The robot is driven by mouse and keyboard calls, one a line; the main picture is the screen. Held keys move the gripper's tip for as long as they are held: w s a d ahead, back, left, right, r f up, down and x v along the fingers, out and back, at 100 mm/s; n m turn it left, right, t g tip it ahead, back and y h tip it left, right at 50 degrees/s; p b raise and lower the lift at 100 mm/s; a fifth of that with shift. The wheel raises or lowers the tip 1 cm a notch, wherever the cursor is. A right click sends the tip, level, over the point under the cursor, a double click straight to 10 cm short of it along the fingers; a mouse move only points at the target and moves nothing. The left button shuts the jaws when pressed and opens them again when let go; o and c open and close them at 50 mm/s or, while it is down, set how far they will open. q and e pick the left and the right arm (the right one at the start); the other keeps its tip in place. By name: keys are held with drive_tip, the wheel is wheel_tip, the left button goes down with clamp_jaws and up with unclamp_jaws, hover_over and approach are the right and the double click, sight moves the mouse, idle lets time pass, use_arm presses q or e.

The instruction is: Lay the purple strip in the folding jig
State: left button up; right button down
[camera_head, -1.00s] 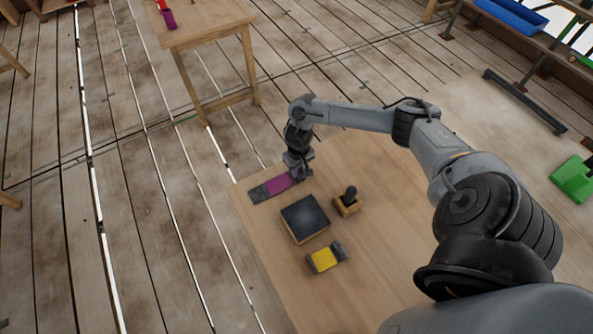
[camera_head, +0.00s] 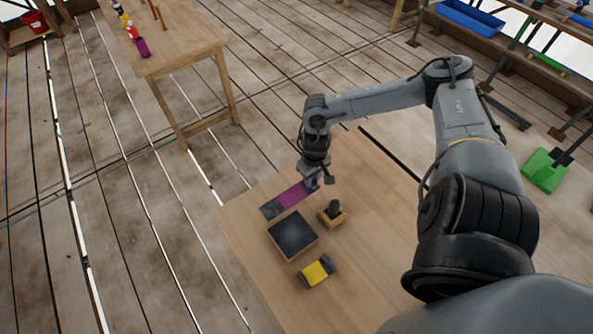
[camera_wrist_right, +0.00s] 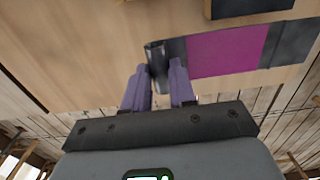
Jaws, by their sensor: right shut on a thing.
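The purple strip (camera_head: 291,196) has dark grey ends. It shows in the head view near the far edge of the table, beyond the dark square block. My right gripper (camera_head: 313,180) is at its right end. In the wrist view the right gripper (camera_wrist_right: 160,80) is shut on the strip's grey end, and the purple middle (camera_wrist_right: 226,52) extends to the right. I cannot tell how far the strip is above the table. No part is clearly recognizable as the folding jig. My left gripper is not in view.
A dark-topped square block (camera_head: 292,235) sits on the table (camera_head: 375,265). A small wooden block with a black knob (camera_head: 332,213) stands to its right. A yellow piece with grey ends (camera_head: 316,272) lies nearer. Another table (camera_head: 185,45) stands at the upper left.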

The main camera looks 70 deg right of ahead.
drive_tip(key=shift+s+r, duration=0.35)
drive_tip(key=shift+w+r, duration=0.15)
drive_tip(key=shift+r, duration=0.05)
drive_tip(key=w+a+r+n, duration=0.2)
drive_tip(key=w+a+r, duration=0.2)
drive_tip(key=w+a, duration=0.6)
drive_tip(key=w+a+r+n, duration=0.2)
drive_tip(key=w+a+r, duration=0.2)
drive_tip(key=w+a, duration=0.6)
drive_tip(key=w+a+r+n, duration=0.2)
drive_tip(key=w+a+r, duration=0.2)
drive_tip(key=w+a, duration=0.55)
drive_tip(key=s+d+f, duration=0.1)
drive_tip(key=s+f, duration=0.2)
drive_tip(key=s, duration=0.2)
drive_tip(key=s+r+p, duration=0.4)
drive_tip(key=r+p, duration=0.4)
drive_tip(key=p, duration=0.1)
drive_tip(key=s+r+p, duration=0.4)
drive_tip(key=r+p, duration=0.4)
drive_tip(key=p, duration=0.2)
drive_tip(key=shift+s+n, duration=0.25)
drive_tip(key=shift+n, duration=0.05)
